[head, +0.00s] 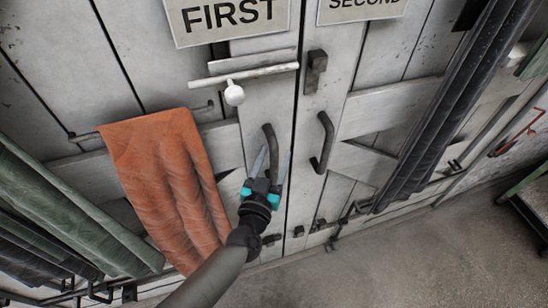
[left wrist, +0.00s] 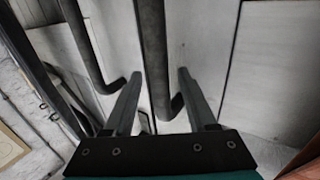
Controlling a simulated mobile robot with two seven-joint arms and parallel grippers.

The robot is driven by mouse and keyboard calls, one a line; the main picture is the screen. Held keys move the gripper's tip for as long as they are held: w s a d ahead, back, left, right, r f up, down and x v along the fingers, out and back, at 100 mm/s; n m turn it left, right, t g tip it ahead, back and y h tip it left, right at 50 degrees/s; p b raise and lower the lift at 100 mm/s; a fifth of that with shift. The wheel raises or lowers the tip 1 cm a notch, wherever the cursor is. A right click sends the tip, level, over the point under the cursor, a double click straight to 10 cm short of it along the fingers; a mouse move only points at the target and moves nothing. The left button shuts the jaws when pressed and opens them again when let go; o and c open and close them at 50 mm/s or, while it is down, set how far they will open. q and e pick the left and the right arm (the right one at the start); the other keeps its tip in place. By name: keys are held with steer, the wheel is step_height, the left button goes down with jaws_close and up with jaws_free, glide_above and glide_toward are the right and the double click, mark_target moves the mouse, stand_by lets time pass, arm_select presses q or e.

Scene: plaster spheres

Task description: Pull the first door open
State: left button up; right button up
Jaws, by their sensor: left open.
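The first door (head: 258,103) is a pale, worn panel under the sign reading FIRST (head: 229,17), and it looks shut. Its dark upright handle (head: 271,147) also shows in the left wrist view (left wrist: 153,50). My left gripper (head: 275,153) is open at this handle. In the left wrist view its two fingers (left wrist: 159,73) stand on either side of the handle's lower part, with gaps to it. Whether the fingers reach past the bar is hard to tell. My right gripper is not in view.
A second door's handle (head: 322,143) stands close on the right, below the SECOND sign (head: 361,9). A white bar with a round knob (head: 234,93) crosses above. An orange cloth (head: 160,170) hangs left, green cloth (head: 65,215) further left. Grey floor (head: 400,260) is clear.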

arm_select(q)
steer(key=shift+c, duration=0.4)
jaws_close()
stand_by(0.9)
